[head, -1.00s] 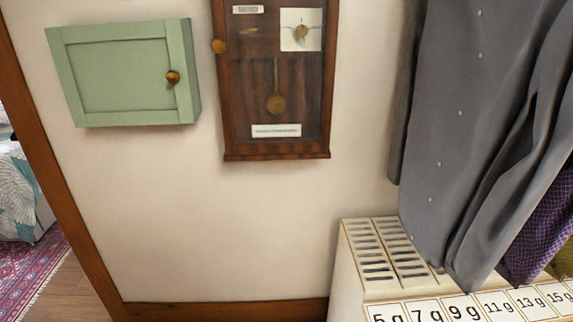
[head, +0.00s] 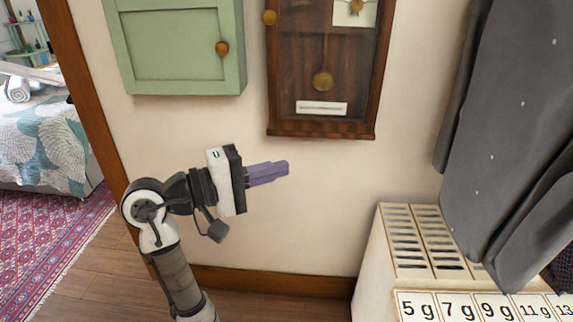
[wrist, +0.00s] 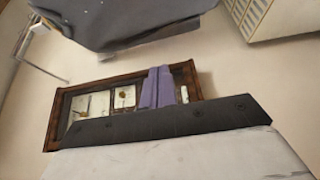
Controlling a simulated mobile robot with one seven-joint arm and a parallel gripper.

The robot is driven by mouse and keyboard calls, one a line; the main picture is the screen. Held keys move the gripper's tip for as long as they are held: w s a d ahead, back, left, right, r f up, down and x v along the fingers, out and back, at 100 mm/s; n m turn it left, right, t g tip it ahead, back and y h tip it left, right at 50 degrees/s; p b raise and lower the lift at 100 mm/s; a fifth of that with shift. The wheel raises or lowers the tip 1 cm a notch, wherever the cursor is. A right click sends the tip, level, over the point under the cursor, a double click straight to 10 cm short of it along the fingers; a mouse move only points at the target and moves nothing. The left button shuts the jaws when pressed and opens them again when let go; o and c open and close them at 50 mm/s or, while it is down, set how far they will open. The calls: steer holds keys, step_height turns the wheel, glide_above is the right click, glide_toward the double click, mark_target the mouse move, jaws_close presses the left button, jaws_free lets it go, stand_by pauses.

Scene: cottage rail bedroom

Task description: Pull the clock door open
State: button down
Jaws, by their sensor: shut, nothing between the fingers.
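The wall clock (head: 322,110) is a dark brown wooden case with a glazed front, a brass pendulum and a white label inside. Its top is cut off in the head view. A round brass knob (head: 270,17) sits at its left edge. The door looks shut. My gripper (head: 286,169) has purple fingers, shut and empty, below the clock and to its left, apart from it. In the wrist view the clock (wrist: 85,88) appears turned on its side, partly hidden behind my purple fingers (wrist: 157,72); the knob cannot be made out there.
A green wall cabinet (head: 175,47) with a brass knob hangs left of the clock. A grey curtain or garment (head: 520,120) hangs at the right, above a cream slotted unit (head: 410,240) with gram labels. The wall below the clock is bare.

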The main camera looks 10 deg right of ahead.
steer(key=s+p+x, duration=0.2)
steer(key=p+x, duration=0.1)
steer(key=x, duration=0.7)
steer(key=shift+s+d, duration=0.25)
steer(key=shift+d, duration=0.4)
stand_by(0.7)
